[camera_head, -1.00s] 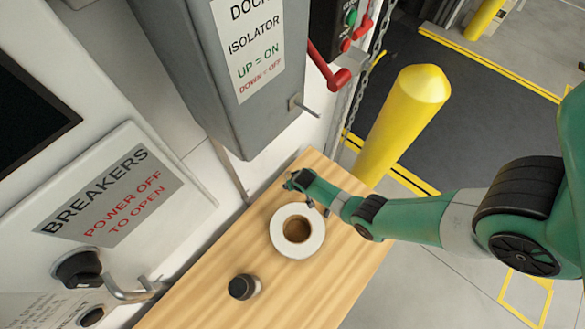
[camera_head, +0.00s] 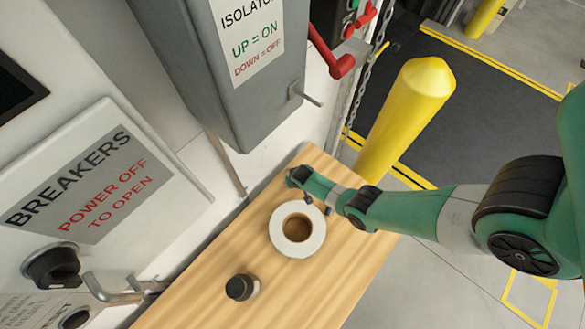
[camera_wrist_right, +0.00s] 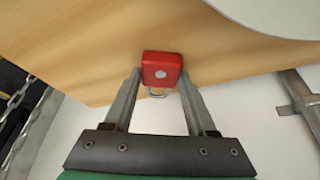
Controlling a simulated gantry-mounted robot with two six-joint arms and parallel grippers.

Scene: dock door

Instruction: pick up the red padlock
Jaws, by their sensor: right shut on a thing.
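The red padlock (camera_wrist_right: 161,68) shows in the right wrist view, with a red body and a silver shackle pointing down toward the gripper base. My right gripper (camera_wrist_right: 160,76) is shut on it, with one finger on each side of its body. In the head view my right gripper (camera_head: 298,178) is over the far end of the wooden table (camera_head: 205,285), just above the white roll. The padlock is hidden there. My left gripper is not in view.
A white roll (camera_head: 283,230) and a small dark-capped jar (camera_head: 241,287) sit on the table. The grey isolator box (camera_head: 225,80) with a protruding rod overhangs its far side. A breaker panel (camera_head: 150,150) stands left. A yellow bollard (camera_head: 405,115) stands beyond the table.

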